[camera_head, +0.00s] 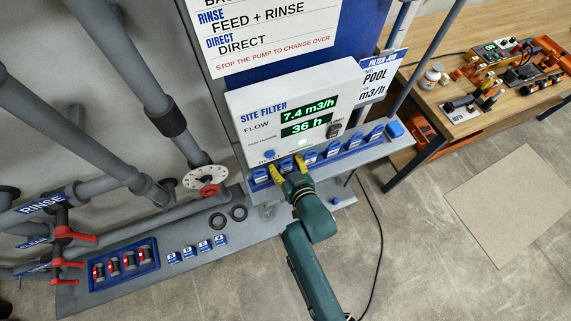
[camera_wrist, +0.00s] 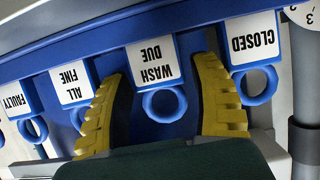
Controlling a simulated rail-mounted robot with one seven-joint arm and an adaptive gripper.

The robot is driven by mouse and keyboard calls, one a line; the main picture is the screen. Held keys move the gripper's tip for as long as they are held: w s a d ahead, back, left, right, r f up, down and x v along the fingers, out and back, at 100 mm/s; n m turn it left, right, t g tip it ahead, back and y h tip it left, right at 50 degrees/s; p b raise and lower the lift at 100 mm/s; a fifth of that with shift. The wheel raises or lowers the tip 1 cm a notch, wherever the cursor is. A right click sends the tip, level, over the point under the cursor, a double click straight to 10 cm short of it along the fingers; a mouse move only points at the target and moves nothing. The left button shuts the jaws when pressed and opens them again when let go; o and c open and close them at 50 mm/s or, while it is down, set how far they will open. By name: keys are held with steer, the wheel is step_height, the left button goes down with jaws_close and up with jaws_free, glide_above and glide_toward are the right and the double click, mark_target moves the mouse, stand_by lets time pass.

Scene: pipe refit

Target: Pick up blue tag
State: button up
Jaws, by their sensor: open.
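Several blue tags with white labels and ring ends hang in a row on a blue rack (camera_head: 343,153) below the site filter panel. In the wrist view the labels are upside down: WASH DUE (camera_wrist: 152,63), CLOSED (camera_wrist: 252,45), ALL FINE (camera_wrist: 73,87) and FAULTY (camera_wrist: 14,98). My gripper (camera_head: 287,167) is open at the row's left part. In the wrist view its yellow fingers (camera_wrist: 163,72) stand on either side of the WASH DUE tag, with its ring between them. I see a gap at each side of that ring.
The site filter panel (camera_head: 290,105) stands right behind the rack. A blue tray (camera_head: 125,265) and several small blue-labelled blocks (camera_head: 189,252) lie on the lower ledge. A wooden workbench (camera_head: 440,95) is at right.

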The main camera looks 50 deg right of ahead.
mark_target(285, 160)
steer(key=c, duration=0.8)
steer(key=shift+r, duration=0.1)
steer(key=shift+r, duration=0.55)
step_height(285, 160, up, 2)
steer(key=shift+r+p, duration=0.15)
steer(key=shift+p, duration=0.35)
steer(key=s+a, duration=0.4)
steer(key=s, duration=0.4)
steer(key=s+a, duration=0.4)
steer(key=s, duration=0.4)
steer(key=shift+p, duration=0.35)
